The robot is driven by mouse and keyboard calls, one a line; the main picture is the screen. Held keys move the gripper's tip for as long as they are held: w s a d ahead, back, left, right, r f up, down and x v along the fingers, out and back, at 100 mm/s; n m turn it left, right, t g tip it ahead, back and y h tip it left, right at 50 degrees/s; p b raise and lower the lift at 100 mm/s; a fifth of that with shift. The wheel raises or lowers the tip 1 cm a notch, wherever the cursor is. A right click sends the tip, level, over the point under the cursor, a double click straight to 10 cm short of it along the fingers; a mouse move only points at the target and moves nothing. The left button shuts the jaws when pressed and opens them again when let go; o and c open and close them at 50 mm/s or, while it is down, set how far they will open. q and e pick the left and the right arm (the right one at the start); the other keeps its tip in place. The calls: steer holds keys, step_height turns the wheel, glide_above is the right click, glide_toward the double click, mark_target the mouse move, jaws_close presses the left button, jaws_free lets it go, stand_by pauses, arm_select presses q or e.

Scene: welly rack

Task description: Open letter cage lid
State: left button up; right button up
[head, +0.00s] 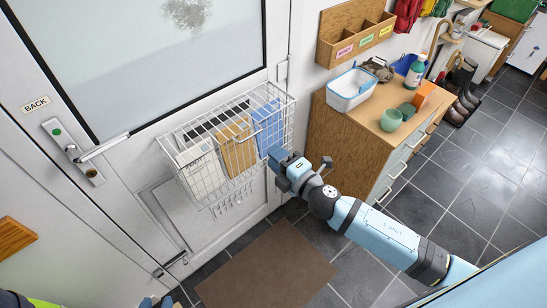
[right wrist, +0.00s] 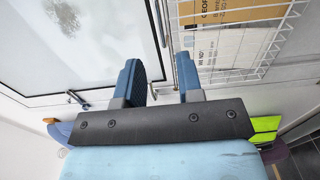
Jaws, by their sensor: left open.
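The letter cage (head: 222,183) is a white wire basket on the door, seen in the head view, with upright letters inside. Its top wires lie over the letters and seem closed; I cannot pick out the lid edge for certain. A small wire loop (head: 257,133) shows near the upper right of the cage. My right gripper (head: 275,157) is at the cage's right front corner. The cage (right wrist: 262,62) is right of the fingers there.
The door handle (head: 100,148) is left of the cage. A brown mat (head: 265,270) lies on the floor below.

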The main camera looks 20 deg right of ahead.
mark_target(252, 136)
steer(key=x, duration=0.9)
steer(key=shift+w+p, duration=0.2)
steer(key=shift+p, duration=0.1)
steer(key=c, duration=0.6)
